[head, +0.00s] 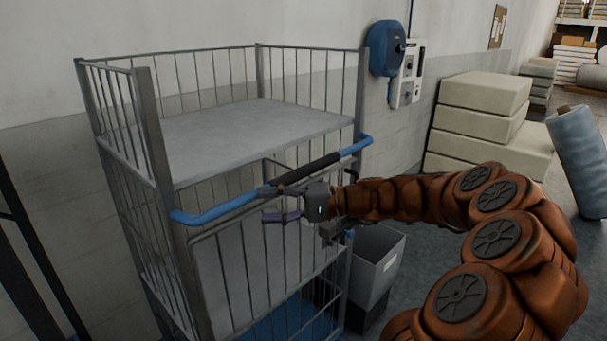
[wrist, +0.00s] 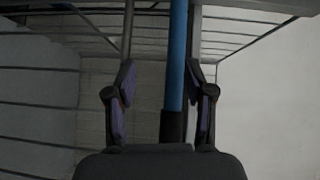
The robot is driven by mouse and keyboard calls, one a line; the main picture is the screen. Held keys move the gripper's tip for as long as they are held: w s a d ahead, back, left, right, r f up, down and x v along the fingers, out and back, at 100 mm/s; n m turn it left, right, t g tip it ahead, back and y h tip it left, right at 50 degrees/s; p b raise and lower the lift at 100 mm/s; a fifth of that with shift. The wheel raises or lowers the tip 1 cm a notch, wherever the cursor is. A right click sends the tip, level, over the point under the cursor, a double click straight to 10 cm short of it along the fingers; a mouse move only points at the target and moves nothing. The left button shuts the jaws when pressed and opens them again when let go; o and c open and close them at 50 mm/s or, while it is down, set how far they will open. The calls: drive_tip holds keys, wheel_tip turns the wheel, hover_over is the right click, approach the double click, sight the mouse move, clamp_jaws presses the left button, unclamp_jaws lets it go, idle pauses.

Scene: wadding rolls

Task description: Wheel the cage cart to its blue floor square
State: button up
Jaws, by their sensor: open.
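The cage cart (head: 262,133) is a grey wire cage with a grey shelf, standing against the wall. Its blue handle (head: 215,207) has a black grip in the middle and runs across the near side. My gripper (head: 272,203) is open at the handle, beside the black grip. In the wrist view the handle (wrist: 177,55) runs between the open fingers (wrist: 163,85), closer to the right finger. I cannot tell whether they touch. A blue surface (head: 288,322) shows low through the cart's bars; I cannot tell whether it is the floor square or part of the cart.
A grey bin (head: 375,264) stands right beside the cart. Pale stacked blocks (head: 485,105) line the wall, and a blue-grey roll (head: 579,160) stands at the right. A blue wall unit (head: 384,48) hangs behind. A dark frame (head: 28,235) is at the left edge.

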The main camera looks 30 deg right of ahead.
sight(309, 174)
drive_tip(key=d+m+t+h, duration=0.35)
drive_tip(key=d+t, duration=0.35)
drive_tip(key=d, duration=1)
drive_tip(key=shift+m+y, duration=0.35)
drive_tip(key=shift+y, duration=0.1)
drive_tip(key=shift+p+x, duration=0.95)
drive_tip(key=shift+x, duration=3.25)
drive_tip(key=shift+d, duration=0.1)
drive_tip(key=shift+c, duration=0.3)
clamp_jaws()
